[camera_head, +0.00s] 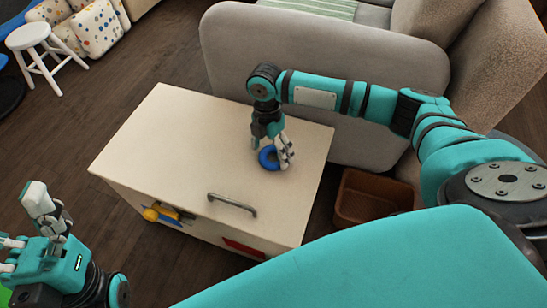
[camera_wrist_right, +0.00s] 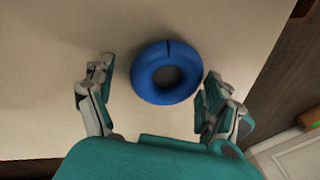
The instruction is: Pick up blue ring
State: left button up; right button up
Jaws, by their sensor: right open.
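The blue ring (camera_head: 268,158) lies flat on the cream top of a low chest (camera_head: 160,140), toward its far right part. In the right wrist view the ring (camera_wrist_right: 143,82) lies between the two fingers and a little ahead of the palm. My right gripper (camera_head: 275,155) points down over the ring; it is open, with one finger on each side of the ring (camera_wrist_right: 155,88). The right finger is close to the ring; I cannot tell whether it touches. My left gripper (camera_head: 38,235) is at the lower left, away from the chest, with its fingers spread apart and nothing between them.
A white stool (camera_head: 45,50) stands at the upper left.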

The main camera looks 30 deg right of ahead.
jog(key=c, duration=0.9)
jog(key=shift+r, duration=0.15)
